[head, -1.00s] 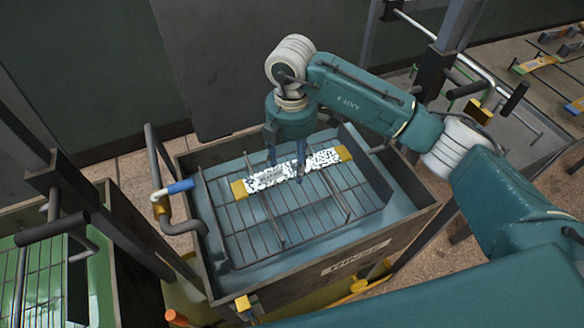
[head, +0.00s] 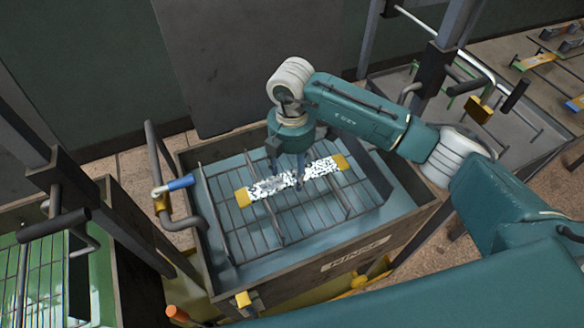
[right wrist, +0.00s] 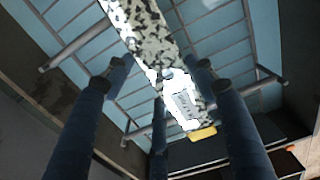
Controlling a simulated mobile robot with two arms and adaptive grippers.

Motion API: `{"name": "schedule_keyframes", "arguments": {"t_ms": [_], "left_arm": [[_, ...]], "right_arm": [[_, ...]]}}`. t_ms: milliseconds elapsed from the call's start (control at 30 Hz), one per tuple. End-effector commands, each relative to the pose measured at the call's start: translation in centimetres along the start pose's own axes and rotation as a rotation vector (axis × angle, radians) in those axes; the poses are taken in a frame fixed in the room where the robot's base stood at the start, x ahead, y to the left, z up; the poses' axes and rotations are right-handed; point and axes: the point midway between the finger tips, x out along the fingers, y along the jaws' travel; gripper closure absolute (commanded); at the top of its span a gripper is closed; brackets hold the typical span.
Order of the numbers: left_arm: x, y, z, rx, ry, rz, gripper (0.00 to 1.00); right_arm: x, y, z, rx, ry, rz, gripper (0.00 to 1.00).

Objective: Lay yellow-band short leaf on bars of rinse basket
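The yellow-band short leaf (head: 265,188) is a flat strip, speckled black and white, with yellow bands at both ends. It lies across the bars of the rinse basket (head: 333,212), at or just above them; I cannot tell whether it touches. My right gripper (head: 287,178) points down over its middle, with fingers on both sides. One yellow end shows there. My left gripper is not in view.
The basket sits in a dark-walled tank (head: 408,227) labelled as rinse. A bent pipe with a blue grip (head: 180,184) stands at its left. A green tank (head: 98,255) is at lower left; a grey tank (head: 500,135) and a bench with more leaves lie right.

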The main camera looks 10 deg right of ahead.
Motion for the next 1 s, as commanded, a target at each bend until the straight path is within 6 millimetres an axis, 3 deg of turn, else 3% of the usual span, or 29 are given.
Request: {"name": "schedule_keyframes", "arguments": {"t_ms": [33,100,367,533,567,1000], "left_arm": [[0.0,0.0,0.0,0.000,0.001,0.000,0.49],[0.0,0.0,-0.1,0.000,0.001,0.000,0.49],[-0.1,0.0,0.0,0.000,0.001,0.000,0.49],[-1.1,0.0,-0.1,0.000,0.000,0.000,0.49],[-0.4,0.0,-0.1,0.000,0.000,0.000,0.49],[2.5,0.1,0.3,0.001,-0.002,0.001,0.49]], "right_arm": [[0.0,0.0,0.0,0.000,0.000,0.000,0.35],[0.0,0.0,0.0,0.000,0.000,0.000,0.26],[-0.1,0.0,0.0,0.000,0.000,0.000,0.26],[-1.6,0.1,0.0,0.000,0.001,0.002,0.26],[-1.6,0.1,0.0,0.000,0.001,0.004,0.26],[-10.6,0.1,0.0,0.000,0.000,0.004,0.26]]}}
